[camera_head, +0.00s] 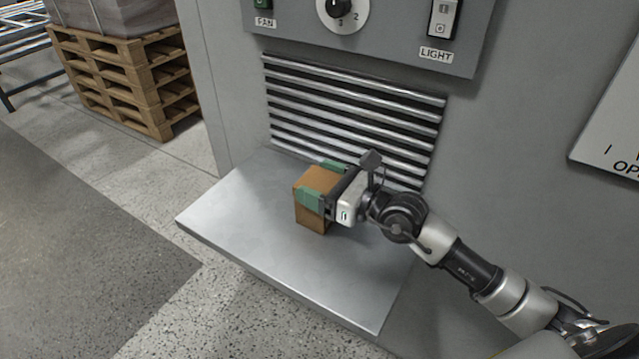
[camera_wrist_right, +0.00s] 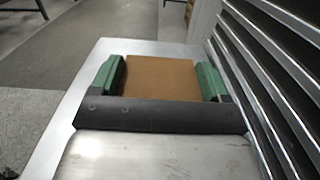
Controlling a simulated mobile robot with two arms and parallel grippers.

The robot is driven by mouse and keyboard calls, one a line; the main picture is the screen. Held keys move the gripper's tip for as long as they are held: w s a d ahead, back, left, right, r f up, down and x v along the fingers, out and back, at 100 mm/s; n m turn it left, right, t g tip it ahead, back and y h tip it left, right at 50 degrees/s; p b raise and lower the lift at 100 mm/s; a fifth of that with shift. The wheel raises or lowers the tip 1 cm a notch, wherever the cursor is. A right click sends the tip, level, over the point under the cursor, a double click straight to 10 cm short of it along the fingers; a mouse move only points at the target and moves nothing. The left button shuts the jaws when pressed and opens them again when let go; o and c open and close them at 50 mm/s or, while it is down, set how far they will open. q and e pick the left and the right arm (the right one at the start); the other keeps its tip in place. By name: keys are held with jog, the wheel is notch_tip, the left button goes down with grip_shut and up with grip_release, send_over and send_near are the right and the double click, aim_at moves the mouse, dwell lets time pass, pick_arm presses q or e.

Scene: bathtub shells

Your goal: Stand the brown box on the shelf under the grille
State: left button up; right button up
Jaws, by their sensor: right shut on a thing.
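The brown box (camera_head: 314,217) is upright at the metal shelf (camera_head: 270,255) under the grille (camera_head: 350,110), near the shelf's back middle. My right gripper (camera_head: 322,182) comes in from the right and is shut on the box, with a green finger pad on each of two opposite sides. In the right wrist view the box (camera_wrist_right: 160,78) sits between the green fingers (camera_wrist_right: 160,80), with the shelf (camera_wrist_right: 100,60) around it. I cannot tell for sure whether the box's base touches the shelf. The left gripper is not in view.
A control panel (camera_head: 385,35) with a knob and switches is above the grille. The shelf is bare to the left and in front of the box. Stacked wooden pallets (camera_head: 130,80) stand on the floor at the far left. A white sign (camera_head: 615,120) is on the right wall.

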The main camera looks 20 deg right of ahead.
jog(key=shift+f, duration=0.1)
jog(key=o, duration=1.1)
jog(key=shift+c, duration=0.2)
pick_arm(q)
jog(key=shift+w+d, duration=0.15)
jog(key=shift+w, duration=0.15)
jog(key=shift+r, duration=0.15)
pick_arm(e)
jog(key=shift+r, duration=0.2)
jog(key=shift+s+d+f, duration=0.2)
jog(key=shift+s+d, duration=0.1)
jog(key=shift+s, duration=0.1)
jog(key=b+v, duration=0.2)
jog(key=v, duration=0.4)
jog(key=shift+s+d+f, duration=0.15)
jog(key=shift+s+d, duration=0.1)
jog(key=shift+s, duration=0.1)
jog(key=b+v, duration=0.2)
jog(key=v, duration=0.1)
jog(key=shift+s+d, duration=0.25)
jog(key=shift+d, duration=0.05)
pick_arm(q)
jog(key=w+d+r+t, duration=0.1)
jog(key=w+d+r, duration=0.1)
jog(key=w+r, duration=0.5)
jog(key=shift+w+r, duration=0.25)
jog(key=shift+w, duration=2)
pick_arm(e)
jog(key=shift+s+r, duration=0.2)
jog(key=shift+r, duration=0.1)
